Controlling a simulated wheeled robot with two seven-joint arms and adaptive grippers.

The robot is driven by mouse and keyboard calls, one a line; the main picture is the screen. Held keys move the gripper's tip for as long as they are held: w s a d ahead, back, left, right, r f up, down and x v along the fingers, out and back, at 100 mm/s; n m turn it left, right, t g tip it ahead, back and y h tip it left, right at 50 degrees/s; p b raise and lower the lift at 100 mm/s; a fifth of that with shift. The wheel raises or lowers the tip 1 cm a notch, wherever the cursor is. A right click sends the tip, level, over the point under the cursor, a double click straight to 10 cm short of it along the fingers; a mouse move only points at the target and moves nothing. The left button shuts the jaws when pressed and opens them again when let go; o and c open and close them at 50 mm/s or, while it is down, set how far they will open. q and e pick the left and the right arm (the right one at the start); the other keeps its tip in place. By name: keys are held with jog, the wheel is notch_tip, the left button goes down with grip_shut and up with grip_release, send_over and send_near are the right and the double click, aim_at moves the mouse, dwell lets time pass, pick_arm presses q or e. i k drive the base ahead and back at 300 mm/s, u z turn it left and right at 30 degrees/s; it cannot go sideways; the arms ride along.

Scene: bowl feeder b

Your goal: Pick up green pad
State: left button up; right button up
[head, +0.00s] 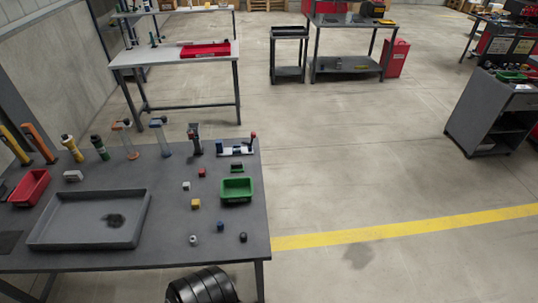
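I cannot clearly make out a green pad. A small dark green block (237,168) lies on the dark table just behind a green bin (237,190), near the table's right side. It is too small to tell whether it is a pad. The green bin is open at the top and looks empty.
On the dark table (165,255) are a grey tray (60,243) with a dark patch inside, a red bin (29,188), several small cubes and cylinders, and upright tools at the back. A grey cart (478,110) stands right; open floor lies between.

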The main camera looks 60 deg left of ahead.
aim_at(238, 166)
jog(key=i, duration=1.9)
jog(key=u, duration=3.35)
